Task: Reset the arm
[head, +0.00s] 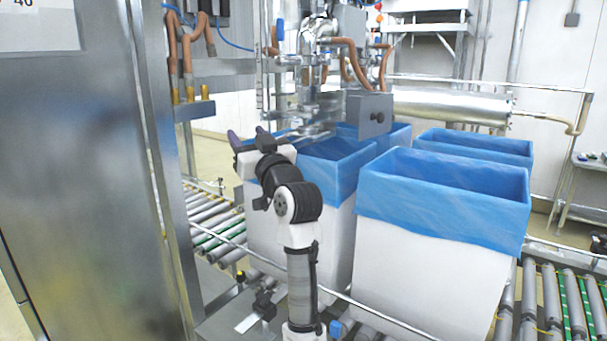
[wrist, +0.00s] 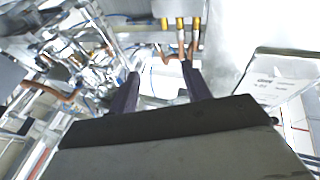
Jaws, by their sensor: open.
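My gripper (head: 248,139) is in the head view left of centre, at the end of my raised arm. It is in front of the near left box (head: 272,240), at about the height of its blue liner (head: 345,157). In the wrist view my gripper (wrist: 160,80) shows two dark fingers set apart, with nothing between them. My arm hides part of the near left box.
A second white box (head: 430,270) with a blue liner stands to the right, with more lined boxes behind. Roller conveyors (head: 213,222) run beneath. A steel cabinet (head: 80,180) fills the left. Filling machinery (head: 368,112) hangs above the boxes.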

